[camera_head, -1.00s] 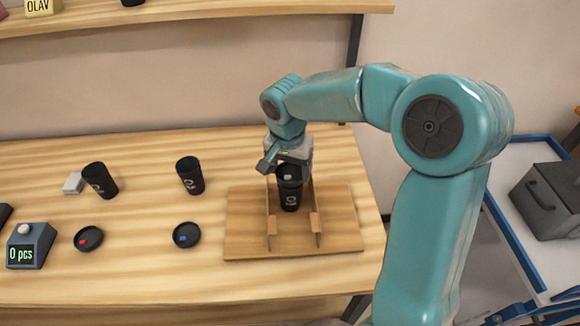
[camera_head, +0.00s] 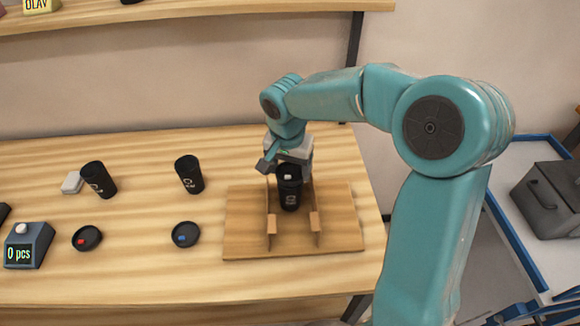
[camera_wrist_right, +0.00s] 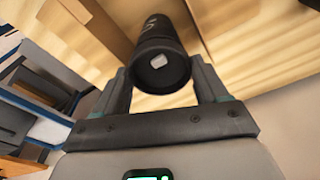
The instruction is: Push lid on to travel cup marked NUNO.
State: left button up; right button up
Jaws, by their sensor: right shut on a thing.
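A black travel cup (camera_head: 289,197) stands upright in a wooden holder (camera_head: 243,235) on the table, between two rails. Its white marking is too small to read. A black lid with a pale tab (camera_head: 288,177) is at the top of this cup; I cannot tell whether it is fully seated. My right gripper (camera_head: 290,162) is over the cup, shut on the lid. In the right wrist view, the fingers (camera_wrist_right: 163,84) flank the lid (camera_wrist_right: 161,72), with the cup (camera_wrist_right: 155,25) beyond it. My left gripper is not in view.
Two black cups (camera_head: 98,179) (camera_head: 189,174) stand to the left. A red-tabbed lid (camera_head: 87,238) and a blue-tabbed lid (camera_head: 186,234) lie before them. A counter reading 0 pcs (camera_head: 27,245) and a white block (camera_head: 72,183) are further left. A shelf (camera_head: 200,12) runs above.

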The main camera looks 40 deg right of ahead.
dwell(0.3)
jog(key=o, duration=1.1)
jog(key=shift+c, duration=0.2)
jog(key=shift+r+p, duration=2.6)
jog(key=shift+r, duration=0.95)
